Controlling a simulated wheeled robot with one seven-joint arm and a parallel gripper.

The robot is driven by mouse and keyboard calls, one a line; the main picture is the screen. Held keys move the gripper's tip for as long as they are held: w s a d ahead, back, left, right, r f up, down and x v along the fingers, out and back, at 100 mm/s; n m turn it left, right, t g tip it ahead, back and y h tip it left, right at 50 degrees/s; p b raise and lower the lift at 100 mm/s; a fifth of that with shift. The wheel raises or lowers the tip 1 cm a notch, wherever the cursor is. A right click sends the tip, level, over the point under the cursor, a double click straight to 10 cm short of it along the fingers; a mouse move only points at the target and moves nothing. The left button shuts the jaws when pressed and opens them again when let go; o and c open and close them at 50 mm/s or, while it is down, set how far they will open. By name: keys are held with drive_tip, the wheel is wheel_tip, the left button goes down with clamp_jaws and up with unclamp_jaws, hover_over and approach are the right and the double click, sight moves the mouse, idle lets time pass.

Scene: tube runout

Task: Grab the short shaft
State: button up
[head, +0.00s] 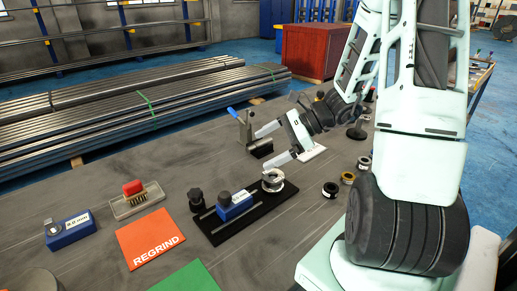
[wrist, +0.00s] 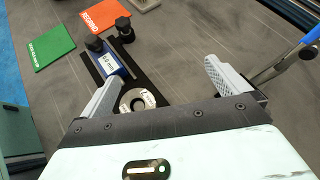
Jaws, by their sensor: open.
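I cannot make out a short shaft for certain in either view. My gripper (head: 265,149) is open above the table, its two fingers spread and pointing left in the head view. In the wrist view my gripper (wrist: 163,72) shows bare grey table between its fingertips. A black base plate (head: 216,233) lies in front of it, bearing a blue block (head: 234,206), black knobs and a metal ring (head: 273,180). In the wrist view the ring (wrist: 137,100) is beside the left finger. A dark, short, cylinder-like piece (head: 261,148) shows by the fingers.
A clamp with a blue handle (head: 235,114) stands by my gripper. An orange REGRIND mat (head: 150,238), a green mat (head: 188,277), a blue labelled gauge (head: 70,230) and a brush tray (head: 137,200) lie left. Several rings (head: 330,190) lie right. Long bars (head: 130,105) are stacked behind.

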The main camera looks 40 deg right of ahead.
drive_tip(key=s+d+f+m+t+h, duration=0.25)
drive_tip(key=d+m+t+h, duration=0.4)
drive_tip(key=d, duration=0.85)
drive_tip(key=m+g+y, duration=0.1)
drive_tip(key=m+y, duration=0.1)
approach(262, 143)
drive_tip(key=x, duration=0.3)
drive_tip(key=shift+w+f, duration=0.2)
drive_tip(key=shift+w, duration=0.2)
drive_tip(key=shift+p+x, duration=0.4)
drive_tip(key=shift+x, duration=2.4)
drive_tip(key=shift+r, duration=0.1)
drive_tip(key=c, duration=0.9)
